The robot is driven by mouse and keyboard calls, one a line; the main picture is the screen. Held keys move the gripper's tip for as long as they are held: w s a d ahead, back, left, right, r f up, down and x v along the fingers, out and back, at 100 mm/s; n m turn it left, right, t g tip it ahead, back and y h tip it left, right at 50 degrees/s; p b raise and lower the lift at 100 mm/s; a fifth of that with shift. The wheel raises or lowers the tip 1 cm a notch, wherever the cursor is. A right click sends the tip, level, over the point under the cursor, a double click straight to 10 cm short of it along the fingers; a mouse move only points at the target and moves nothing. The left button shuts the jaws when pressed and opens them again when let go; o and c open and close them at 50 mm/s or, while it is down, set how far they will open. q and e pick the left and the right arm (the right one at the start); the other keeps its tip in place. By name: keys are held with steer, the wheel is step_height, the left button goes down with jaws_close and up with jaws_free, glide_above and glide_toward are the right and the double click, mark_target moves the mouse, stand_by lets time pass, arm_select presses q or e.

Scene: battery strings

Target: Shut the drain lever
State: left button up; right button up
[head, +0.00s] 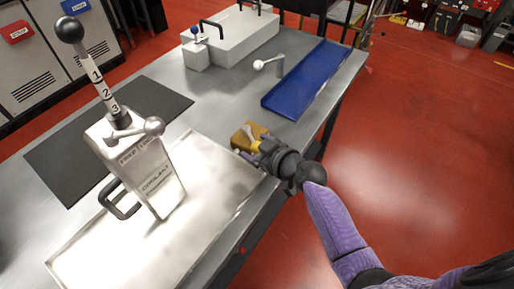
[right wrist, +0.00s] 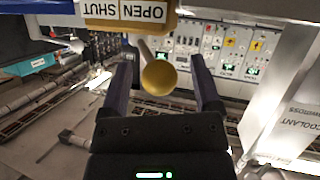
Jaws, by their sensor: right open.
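The drain block (head: 247,130) is a brass-coloured box at the table's right edge, next to the metal tray. In the right wrist view, the block (right wrist: 172,20) is at the top with a label reading OPEN SHUT. The drain lever (right wrist: 158,75) comes down from it, slanting slightly right, and ends in a brass ball. My right gripper (right wrist: 165,78) is open, with one finger on each side of the ball and visible gaps to both. In the head view, my right gripper (head: 250,147) is at the block and hides part of it. My left gripper is not in view.
A tall coolant box (head: 145,170) with a handle and ball-topped rod stands on the metal tray (head: 200,215). A black mat (head: 60,155), a blue tray (head: 308,80) and a white box (head: 240,38) are on the table. Red floor is open at the right.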

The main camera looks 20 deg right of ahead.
steer(key=shift+w, duration=0.1)
jaws_close()
stand_by(0.3)
stand_by(1.1)
